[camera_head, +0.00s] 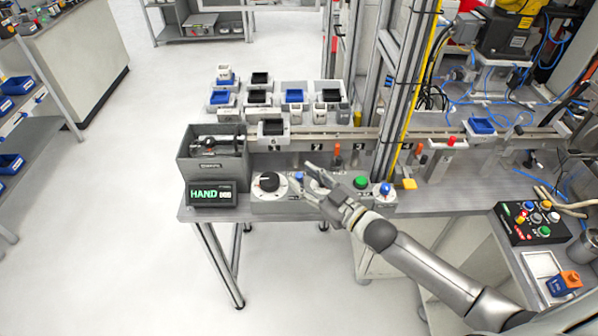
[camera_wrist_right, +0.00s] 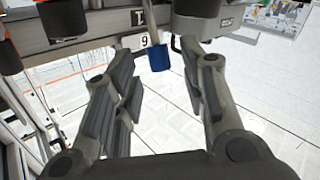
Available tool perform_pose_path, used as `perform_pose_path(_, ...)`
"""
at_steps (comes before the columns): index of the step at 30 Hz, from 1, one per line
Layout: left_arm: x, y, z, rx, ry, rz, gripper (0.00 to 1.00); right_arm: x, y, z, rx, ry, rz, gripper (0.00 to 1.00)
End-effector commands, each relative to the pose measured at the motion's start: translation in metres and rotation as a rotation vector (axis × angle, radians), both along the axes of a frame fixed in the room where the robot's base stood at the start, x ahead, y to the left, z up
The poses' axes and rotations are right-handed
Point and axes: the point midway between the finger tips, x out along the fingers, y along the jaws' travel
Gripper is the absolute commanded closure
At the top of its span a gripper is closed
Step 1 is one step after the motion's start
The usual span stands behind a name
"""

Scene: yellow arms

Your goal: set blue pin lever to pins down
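The blue-tipped lever (camera_wrist_right: 158,57) shows in the right wrist view as a blue cap on a thin grey stem beside a small numbered tag. In the head view a blue knob (camera_head: 299,177) that seems to be the same lever stands at the bench front. My right gripper (camera_head: 312,181) is open over the bench front beside this knob. In the right wrist view the two fingers of my right gripper (camera_wrist_right: 156,72) are spread, with the blue cap between or just beyond their tips; contact is not visible. My left gripper is not in view.
A black dial (camera_head: 269,182) and a HAND display (camera_head: 211,194) stand left of the gripper. A green button (camera_head: 361,182) and another blue knob (camera_head: 385,189) stand right. A rail with a carrier (camera_head: 273,128) runs behind, and an upright post (camera_head: 388,100) rises behind right.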

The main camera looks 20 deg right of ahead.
Motion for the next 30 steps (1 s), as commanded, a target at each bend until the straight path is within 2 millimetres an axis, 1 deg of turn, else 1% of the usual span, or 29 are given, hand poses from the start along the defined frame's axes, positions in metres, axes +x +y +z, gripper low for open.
perform_pose_path(1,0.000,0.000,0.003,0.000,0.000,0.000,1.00,0.007,0.003,0.002,0.001,-0.002,-0.001,0.61)
perform_pose_path(3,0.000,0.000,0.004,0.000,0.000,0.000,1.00,0.013,0.006,0.001,0.000,0.000,-0.001,0.61)
perform_pose_path(7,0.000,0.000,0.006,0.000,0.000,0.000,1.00,0.021,0.011,0.001,0.000,0.000,-0.001,0.61)
perform_pose_path(18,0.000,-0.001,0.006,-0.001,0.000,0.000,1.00,0.024,0.013,0.000,0.000,0.000,0.000,0.61)
perform_pose_path(20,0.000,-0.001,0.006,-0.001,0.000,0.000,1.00,0.024,0.012,0.000,0.000,0.000,0.000,0.68)
perform_pose_path(27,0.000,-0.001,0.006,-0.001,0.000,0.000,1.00,0.024,0.012,0.000,0.000,0.000,0.000,0.99)
perform_pose_path(30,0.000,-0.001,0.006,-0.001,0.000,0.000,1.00,0.024,0.012,0.000,0.000,0.000,-0.001,1.00)
